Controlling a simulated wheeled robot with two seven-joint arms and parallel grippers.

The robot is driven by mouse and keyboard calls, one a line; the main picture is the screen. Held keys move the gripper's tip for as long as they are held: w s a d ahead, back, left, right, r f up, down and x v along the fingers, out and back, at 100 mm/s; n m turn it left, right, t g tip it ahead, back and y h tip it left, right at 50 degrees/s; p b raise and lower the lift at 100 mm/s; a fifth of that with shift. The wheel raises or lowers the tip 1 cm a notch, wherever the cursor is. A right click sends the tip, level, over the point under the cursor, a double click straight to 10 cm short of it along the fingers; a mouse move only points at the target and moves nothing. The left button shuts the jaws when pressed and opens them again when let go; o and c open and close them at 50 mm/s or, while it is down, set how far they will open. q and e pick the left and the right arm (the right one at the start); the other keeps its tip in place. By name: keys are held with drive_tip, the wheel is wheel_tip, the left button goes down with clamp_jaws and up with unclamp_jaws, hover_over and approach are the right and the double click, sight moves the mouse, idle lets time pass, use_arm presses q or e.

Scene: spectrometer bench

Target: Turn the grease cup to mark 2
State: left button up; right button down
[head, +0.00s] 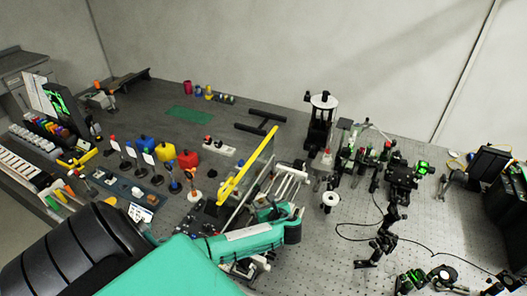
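My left arm, teal and black, comes in from the lower left and reaches over the middle of the bench. Pale bars at its far end look like my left gripper (286,186); their small, cluttered outline does not show whether it is open or shut, or whether it holds anything. I cannot pick out the grease cup or its marks with certainty at this size. A small white round part with a dark base (330,198) stands on the perforated plate, right of the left gripper and apart from it. My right gripper is not clearly in view.
A yellow-edged clear panel (246,168) stands upright close behind the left arm. A black stand with a white disc (321,110) is at the back. Optical mounts (402,175) and cables crowd the right. A green mat (189,115) lies farther back.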

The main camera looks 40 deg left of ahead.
use_arm(q)
clamp_jaws()
drive_tip(key=shift+s, duration=0.1)
drive_tip(key=m+t+h, duration=0.2)
drive_tip(key=m+t, duration=0.2)
drive_tip(key=shift+s+a+h, duration=0.3)
drive_tip(key=shift+s+h, duration=0.05)
drive_tip(key=shift+h, duration=0.05)
drive_tip(key=shift+s+a+m+t+h, duration=0.15)
drive_tip(key=shift+m+t+h, duration=1.3)
drive_tip(key=shift+m, duration=0.45)
unclamp_jaws()
